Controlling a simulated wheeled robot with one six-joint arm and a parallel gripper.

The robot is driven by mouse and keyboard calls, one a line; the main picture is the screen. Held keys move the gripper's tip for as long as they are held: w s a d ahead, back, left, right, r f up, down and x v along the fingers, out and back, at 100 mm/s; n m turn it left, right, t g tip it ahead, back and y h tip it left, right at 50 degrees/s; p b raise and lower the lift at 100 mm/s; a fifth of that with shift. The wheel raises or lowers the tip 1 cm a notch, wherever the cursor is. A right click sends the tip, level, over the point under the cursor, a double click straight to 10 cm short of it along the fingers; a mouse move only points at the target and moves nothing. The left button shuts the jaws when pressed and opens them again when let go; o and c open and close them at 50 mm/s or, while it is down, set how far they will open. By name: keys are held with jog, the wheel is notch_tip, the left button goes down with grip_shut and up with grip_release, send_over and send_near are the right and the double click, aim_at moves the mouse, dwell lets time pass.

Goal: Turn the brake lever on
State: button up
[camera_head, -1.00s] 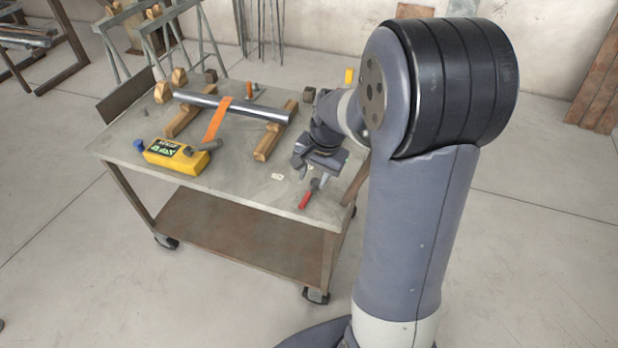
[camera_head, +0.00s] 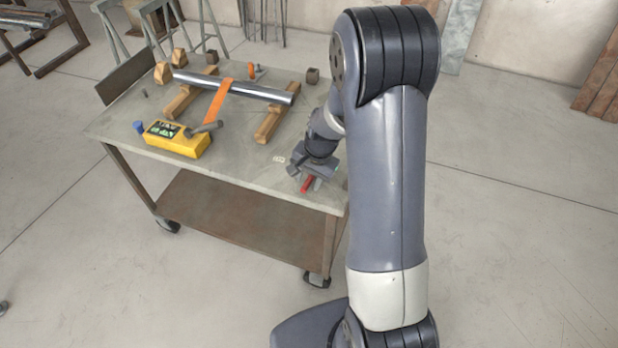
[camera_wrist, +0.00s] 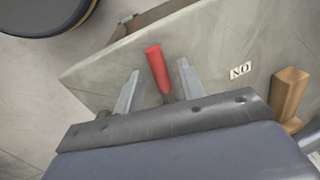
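The brake lever with its red handle (camera_head: 307,184) is at the near right corner of the grey-topped cart. In the wrist view the red handle (camera_wrist: 157,68) shows between the two fingers of my gripper (camera_wrist: 157,85), with gaps on both sides. My gripper (camera_head: 308,176) is open over the lever and hides its pivot. A small white label (camera_head: 279,159) lies on the top left of the gripper. In the wrist view the label (camera_wrist: 240,70) reads ON upside down, right of the handle.
A yellow control box (camera_head: 178,139) stands on the cart top (camera_head: 240,170) at the left. A steel tube (camera_head: 235,86) with an orange strip (camera_head: 216,103) rests on wooden blocks (camera_head: 270,125) behind. The cart top between box and gripper is clear.

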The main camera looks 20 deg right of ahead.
jog(key=shift+c, duration=0.2)
grip_shut()
dwell(0.5)
